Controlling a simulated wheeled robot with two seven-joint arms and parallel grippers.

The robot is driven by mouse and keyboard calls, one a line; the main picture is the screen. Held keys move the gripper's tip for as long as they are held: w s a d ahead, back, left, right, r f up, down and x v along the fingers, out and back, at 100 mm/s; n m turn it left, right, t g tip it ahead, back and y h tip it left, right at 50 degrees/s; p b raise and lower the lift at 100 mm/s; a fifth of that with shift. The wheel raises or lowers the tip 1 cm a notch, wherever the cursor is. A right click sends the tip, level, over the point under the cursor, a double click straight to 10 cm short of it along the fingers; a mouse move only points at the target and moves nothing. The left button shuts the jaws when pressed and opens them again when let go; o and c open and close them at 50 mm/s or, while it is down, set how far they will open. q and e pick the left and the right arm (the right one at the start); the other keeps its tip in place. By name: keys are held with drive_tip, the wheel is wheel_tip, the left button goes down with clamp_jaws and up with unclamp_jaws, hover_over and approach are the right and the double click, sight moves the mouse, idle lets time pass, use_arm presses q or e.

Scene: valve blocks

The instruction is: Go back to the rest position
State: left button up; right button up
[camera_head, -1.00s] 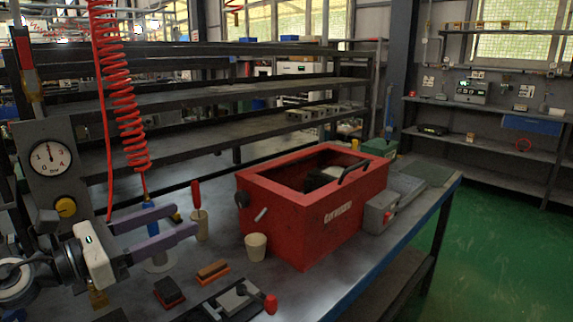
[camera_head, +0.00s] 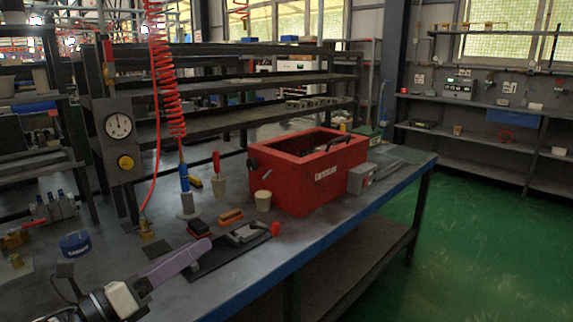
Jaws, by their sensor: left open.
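My left gripper (camera_head: 172,268) is at the lower left of the head view, over the bench's front part, with purple fingers. It is open, and nothing shows between its fingers. Its fingers lie to the left of the dark mat (camera_head: 208,262) that carries a grey clamp-like tool with a red knob (camera_head: 275,229). My right gripper is not in view.
A red box (camera_head: 318,183) stands on the workbench (camera_head: 305,233), with a small grey box (camera_head: 361,178) beside it. A beige cup (camera_head: 263,201), an orange block (camera_head: 230,215), a blue tin (camera_head: 75,244) and valve parts (camera_head: 55,207) stand nearby. A red coiled hose (camera_head: 165,90) hangs above.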

use_arm(q)
drive_tip(key=s+f+n+y, duration=0.4)
drive_tip(key=s+f+n, duration=0.1)
drive_tip(key=f+n, duration=0.6)
drive_tip(key=s+f+n+y, duration=0.4)
drive_tip(key=s+f+n, duration=0.1)
drive_tip(key=f+n, duration=0.6)
drive_tip(key=s+d+f+n+g+y, duration=0.1)
drive_tip(key=s+f+n+g, duration=0.5)
drive_tip(key=s+f+n, duration=0.6)
drive_tip(key=s+d+f, duration=0.1)
drive_tip(key=s+f, duration=0.3)
drive_tip(key=s, duration=0.2)
drive_tip(key=shift+d+n+y+b, duration=0.35)
drive_tip(key=shift+n+y, duration=0.05)
